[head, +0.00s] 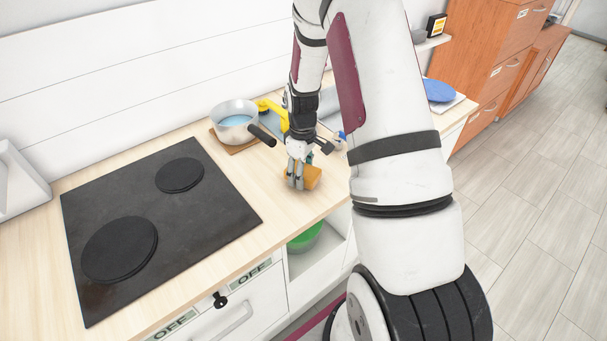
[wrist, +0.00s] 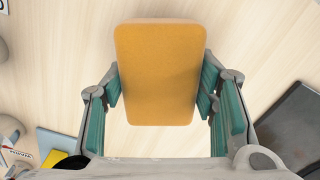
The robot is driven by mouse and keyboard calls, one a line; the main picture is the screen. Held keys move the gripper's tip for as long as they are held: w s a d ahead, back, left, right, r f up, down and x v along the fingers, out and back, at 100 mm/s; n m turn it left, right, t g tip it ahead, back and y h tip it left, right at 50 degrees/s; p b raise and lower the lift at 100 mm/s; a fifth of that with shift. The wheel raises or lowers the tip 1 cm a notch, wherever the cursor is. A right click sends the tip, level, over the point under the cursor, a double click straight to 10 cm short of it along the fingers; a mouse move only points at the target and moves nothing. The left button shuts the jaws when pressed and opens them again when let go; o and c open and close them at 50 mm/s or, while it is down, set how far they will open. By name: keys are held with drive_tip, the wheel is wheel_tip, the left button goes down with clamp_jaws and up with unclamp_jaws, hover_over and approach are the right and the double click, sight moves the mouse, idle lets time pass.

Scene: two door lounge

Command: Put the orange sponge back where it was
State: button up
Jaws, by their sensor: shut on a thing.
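The orange sponge (wrist: 158,70) is a rounded rectangular block between the two teal-padded fingers of my gripper (wrist: 160,95) in the wrist view. My gripper is shut on it, with a finger at each long side. In the head view the sponge (head: 312,178) is at the fingertips of my gripper (head: 298,180), over the wooden counter near its front edge. The fingers hide part of the sponge there. I cannot tell whether the sponge touches the counter.
A black cooktop (head: 160,220) lies to the left. A pot (head: 235,120) with a dark handle stands behind my gripper, near something yellow (head: 270,105). Below the counter edge, an open compartment holds a green item (head: 306,238). A blue plate (head: 438,91) is at the right.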

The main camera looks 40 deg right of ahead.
drive_tip(key=shift+f, duration=0.6)
drive_tip(key=shift+f, duration=0.15)
drive_tip(key=o, duration=1.3)
